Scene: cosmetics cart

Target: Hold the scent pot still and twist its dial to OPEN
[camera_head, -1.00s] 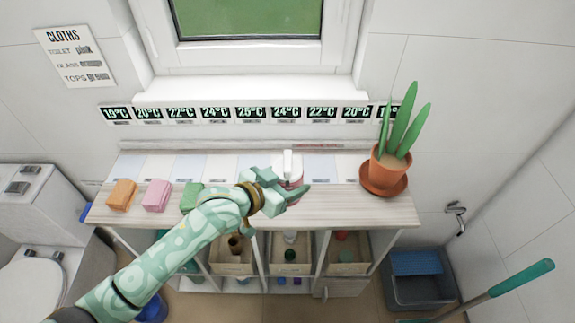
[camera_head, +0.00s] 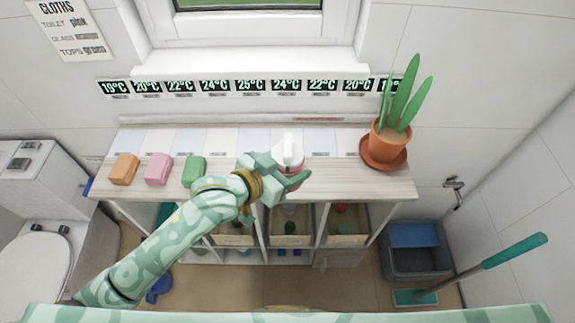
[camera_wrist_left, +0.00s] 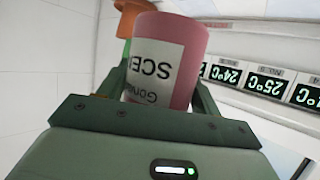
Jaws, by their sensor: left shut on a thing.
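The scent pot (camera_head: 291,158) stands on the cart top near its middle, with a white dial on top and a pinkish body. My left gripper (camera_head: 284,175) reaches in from the left and is shut around the pot's body, below the dial. In the left wrist view the pink pot (camera_wrist_left: 182,55) sits between the two fingers, its white label upside down and partly hidden. The dial's marks are too small to read in the head view. My right gripper is not in view.
Orange (camera_head: 124,169), pink (camera_head: 158,169) and green (camera_head: 193,171) blocks lie left of the pot. A potted plant (camera_head: 384,147) stands at the cart's right end. A row of temperature displays (camera_head: 250,86) runs along the wall behind. Open compartments with bins are below.

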